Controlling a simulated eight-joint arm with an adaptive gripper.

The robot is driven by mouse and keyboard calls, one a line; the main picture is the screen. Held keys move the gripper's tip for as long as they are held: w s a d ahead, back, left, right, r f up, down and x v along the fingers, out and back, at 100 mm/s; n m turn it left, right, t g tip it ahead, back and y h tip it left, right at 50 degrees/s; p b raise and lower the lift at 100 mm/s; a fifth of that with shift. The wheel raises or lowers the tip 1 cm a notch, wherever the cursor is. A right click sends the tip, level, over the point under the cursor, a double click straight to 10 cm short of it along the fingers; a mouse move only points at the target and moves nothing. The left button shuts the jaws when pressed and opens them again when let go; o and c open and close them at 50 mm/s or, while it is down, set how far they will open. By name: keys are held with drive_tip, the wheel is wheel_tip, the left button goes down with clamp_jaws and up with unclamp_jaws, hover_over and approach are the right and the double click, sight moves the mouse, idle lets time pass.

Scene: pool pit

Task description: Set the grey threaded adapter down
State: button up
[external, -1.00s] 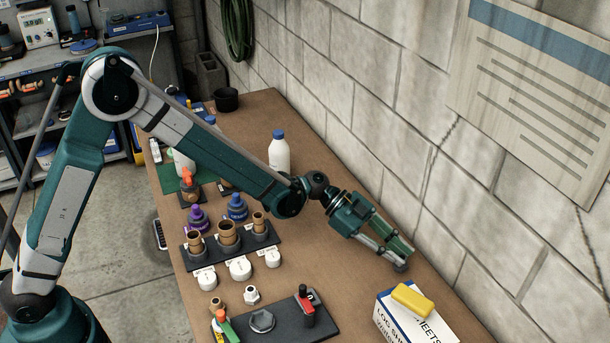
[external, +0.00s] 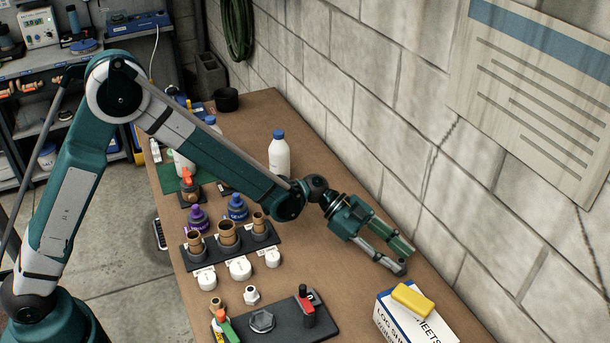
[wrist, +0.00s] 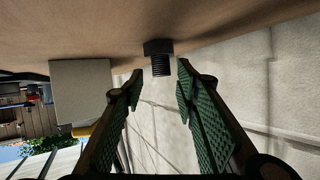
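The grey threaded adapter (wrist: 158,56) stands on the brown tabletop in the wrist view, which shows the scene upside down. Its wide hex end is against the table and its thread points away from it. My gripper (wrist: 156,74) is open, with one green-padded finger on each side of the adapter and visible gaps between. In the external view my gripper (external: 406,258) is low over the right side of the table, near the wall. There I cannot make out the adapter clearly behind the near finger.
A box of log sheets (external: 385,326) with a yellow sponge (external: 413,299) on top stands close by, toward the front. A black rack (external: 208,256) of brown fittings, white caps and a dark tray (external: 280,325) lie to the left. A white bottle (external: 279,155) stands farther back.

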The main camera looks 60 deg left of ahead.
drive_tip(key=p+v, duration=0.2)
drive_tip(key=v, duration=0.9)
drive_tip(key=shift+s+a, duration=0.15)
drive_tip(key=shift+a, duration=0.15)
drive_tip(key=shift+r, duration=0.2)
drive_tip(key=s+a+r+n+y, duration=0.1)
drive_tip(key=s+r+n+y, duration=0.3)
drive_tip(key=s, duration=0.7)
drive_tip(key=s+r+n+y, duration=0.2)
drive_tip(key=s+r, duration=0.5)
drive_tip(key=s, duration=0.3)
drive_tip(key=s+a+n+y, duration=0.2)
drive_tip(key=s+a+n, duration=0.1)
drive_tip(key=s, duration=1)
drive_tip(key=s+a+n+y, duration=0.3)
drive_tip(key=s+a, duration=0.3)
drive_tip(key=s, duration=0.8)
drive_tip(key=shift+a+f+n, duration=0.2)
drive_tip(key=shift+f+n, duration=0.1)
drive_tip(key=shift+n, duration=0.3)
